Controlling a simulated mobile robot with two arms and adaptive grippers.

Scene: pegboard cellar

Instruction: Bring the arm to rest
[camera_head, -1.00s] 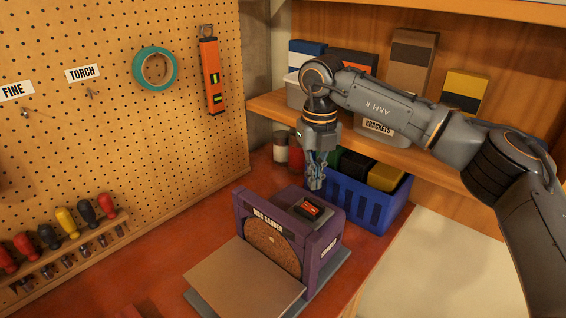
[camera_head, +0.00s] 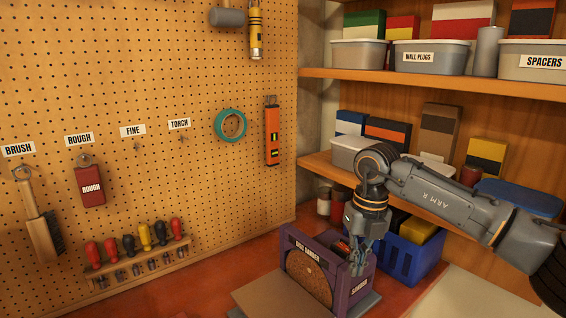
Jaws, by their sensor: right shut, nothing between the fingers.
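My right arm comes in from the right, and its gripper (camera_head: 357,262) points down, shut and empty. In the picture it overlaps the right end of the purple disc sander (camera_head: 298,248), in front of the blue crate (camera_head: 408,262). I cannot tell whether the fingertips touch the sander. The gripper hides part of the sander's top. My left gripper is not in view.
A pegboard (camera_head: 120,80) with hung tools stands at the left, with a rack of screwdrivers (camera_head: 135,262) below. Shelves with boxes and bins stand behind the arm; the lower shelf (camera_head: 312,166) is close to it. Red bench top (camera_head: 200,290) shows bare left of the sander.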

